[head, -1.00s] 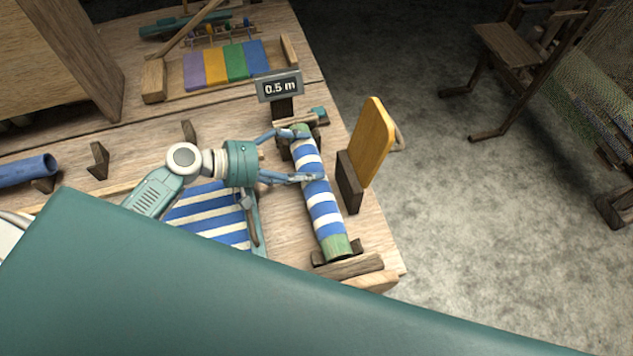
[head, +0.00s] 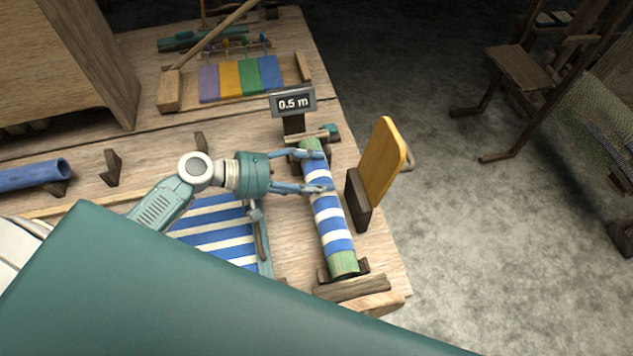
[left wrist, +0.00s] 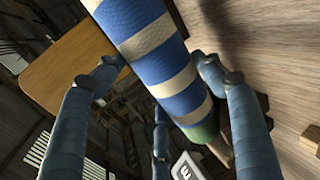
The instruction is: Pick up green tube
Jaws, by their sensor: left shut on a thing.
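The green tube (head: 343,264) shows green at both ends and has blue-and-white striped cloth wound around its middle. It lies lengthwise at the right side of the wooden bench, its near end at a dark wooden holder. My left gripper (head: 316,172) reaches in from the left and is shut on the upper part of the tube. In the left wrist view the striped tube (left wrist: 165,62) runs diagonally between the fingers, with a green end low in the picture. I cannot tell whether the tube is clear of its holders. My right gripper is not in view.
A yellow wooden paddle (head: 382,162) stands close to the right of the tube. A blue tube (head: 35,174) is at far left. Open floor lies right of the bench.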

